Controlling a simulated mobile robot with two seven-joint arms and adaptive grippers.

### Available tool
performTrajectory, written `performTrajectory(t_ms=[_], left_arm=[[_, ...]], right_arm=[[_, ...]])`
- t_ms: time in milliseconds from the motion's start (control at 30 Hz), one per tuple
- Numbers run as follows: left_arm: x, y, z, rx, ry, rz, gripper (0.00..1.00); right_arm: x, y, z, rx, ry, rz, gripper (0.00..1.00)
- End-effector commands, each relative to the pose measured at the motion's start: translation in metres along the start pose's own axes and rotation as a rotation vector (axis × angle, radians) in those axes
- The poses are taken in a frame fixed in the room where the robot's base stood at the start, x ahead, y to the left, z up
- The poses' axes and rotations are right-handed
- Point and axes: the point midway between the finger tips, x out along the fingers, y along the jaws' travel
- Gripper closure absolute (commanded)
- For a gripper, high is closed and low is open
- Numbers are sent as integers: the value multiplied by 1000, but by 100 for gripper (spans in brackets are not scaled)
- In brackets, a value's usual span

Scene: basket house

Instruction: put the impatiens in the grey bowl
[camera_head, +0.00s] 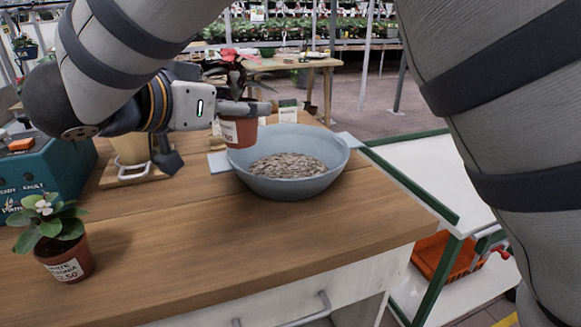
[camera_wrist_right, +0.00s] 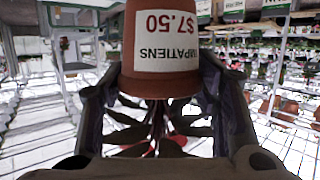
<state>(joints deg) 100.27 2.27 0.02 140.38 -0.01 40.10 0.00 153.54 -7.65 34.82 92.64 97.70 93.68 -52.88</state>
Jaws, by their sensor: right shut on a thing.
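The impatiens (camera_head: 239,132) is a terracotta pot with a white price label, dark leaves and red flowers. My right gripper (camera_head: 250,108) is shut on the pot near its top and holds it upright at the left back rim of the grey bowl (camera_head: 285,187). I cannot tell how high the pot is above the rim. The bowl has two side handles and a layer of brownish flakes or pebbles inside. In the right wrist view, the pot (camera_wrist_right: 168,15) sits between the fingers (camera_wrist_right: 165,95), its label reading IMPATIENS upside down. My left gripper is not in view.
A potted white-flowered begonia (camera_head: 72,255) stands at the table's front left. A teal box (camera_head: 45,180) and a beige container (camera_head: 130,148) on a wooden board are behind it. The wooden table (camera_head: 250,240) is clear in front of the bowl. An orange crate (camera_head: 440,258) is lower right.

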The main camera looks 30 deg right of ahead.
Motion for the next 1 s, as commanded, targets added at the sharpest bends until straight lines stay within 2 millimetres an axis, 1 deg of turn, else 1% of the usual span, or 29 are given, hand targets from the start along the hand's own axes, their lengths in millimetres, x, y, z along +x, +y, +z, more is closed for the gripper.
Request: performTrajectory(t_ms=[67,133,167,400,500,600,767,833,900,967,1000], left_arm=[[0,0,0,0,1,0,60],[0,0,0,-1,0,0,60],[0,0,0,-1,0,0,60],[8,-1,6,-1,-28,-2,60],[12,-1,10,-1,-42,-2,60],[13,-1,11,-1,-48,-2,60],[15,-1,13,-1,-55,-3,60],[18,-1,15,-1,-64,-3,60],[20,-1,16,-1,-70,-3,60],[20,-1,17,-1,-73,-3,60],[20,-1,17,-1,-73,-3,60]], right_arm=[[0,1,1,4,1,11,77],[9,1,2,5,0,16,77],[17,1,4,5,0,18,77],[101,-6,18,-1,-4,19,77],[124,-8,34,-5,-3,17,77],[137,-9,41,1,-1,15,77],[151,-10,50,2,-2,15,77],[164,-11,59,0,-2,16,77],[168,-11,76,-4,-3,14,77],[171,-11,85,-1,-1,13,77],[171,-11,86,2,1,13,77]])
